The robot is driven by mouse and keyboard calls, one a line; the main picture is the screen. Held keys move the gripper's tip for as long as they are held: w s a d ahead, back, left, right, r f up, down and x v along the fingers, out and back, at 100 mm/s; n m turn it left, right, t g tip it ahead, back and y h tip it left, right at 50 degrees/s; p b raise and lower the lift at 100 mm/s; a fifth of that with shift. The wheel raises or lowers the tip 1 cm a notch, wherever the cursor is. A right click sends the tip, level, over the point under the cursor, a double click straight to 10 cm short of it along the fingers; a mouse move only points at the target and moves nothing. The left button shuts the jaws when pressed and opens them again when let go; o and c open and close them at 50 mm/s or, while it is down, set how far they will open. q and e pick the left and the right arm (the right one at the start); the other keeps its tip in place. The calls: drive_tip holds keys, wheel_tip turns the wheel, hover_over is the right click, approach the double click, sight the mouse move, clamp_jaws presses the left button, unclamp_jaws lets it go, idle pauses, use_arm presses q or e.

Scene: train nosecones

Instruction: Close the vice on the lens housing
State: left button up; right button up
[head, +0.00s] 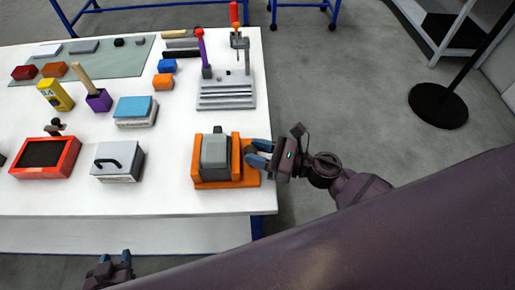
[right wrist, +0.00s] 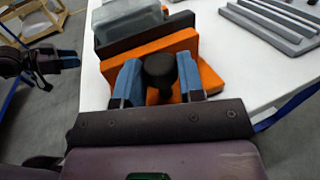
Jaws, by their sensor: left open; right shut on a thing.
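The orange vice (head: 238,172) sits near the front right corner of the white table. The grey lens housing (head: 214,151) stands upright between its jaws; I cannot tell whether the right jaw touches it. My right gripper (head: 257,154) reaches in from the right, at the vice's right end. In the right wrist view its blue fingers are shut on the black knob (right wrist: 160,70) of the vice, with the orange jaw (right wrist: 180,43) and the housing (right wrist: 140,28) beyond. My left gripper (head: 116,260) is open and empty, low in front of the table.
A grey slotted stand (head: 227,92) with a red-handled clamp is behind the vice. A grey box with a black handle (head: 118,160) and a red tray (head: 46,158) are to the left. Clear table lies between the grey box and the vice.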

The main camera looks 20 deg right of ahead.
drive_tip(key=shift+m+t+h, duration=0.5)
drive_tip(key=shift+t, duration=0.1)
drive_tip(key=o, duration=0.6)
drive_tip(key=shift+s, duration=0.15)
drive_tip(key=shift+b+v, duration=1.15)
drive_tip(key=shift+v, duration=4.2)
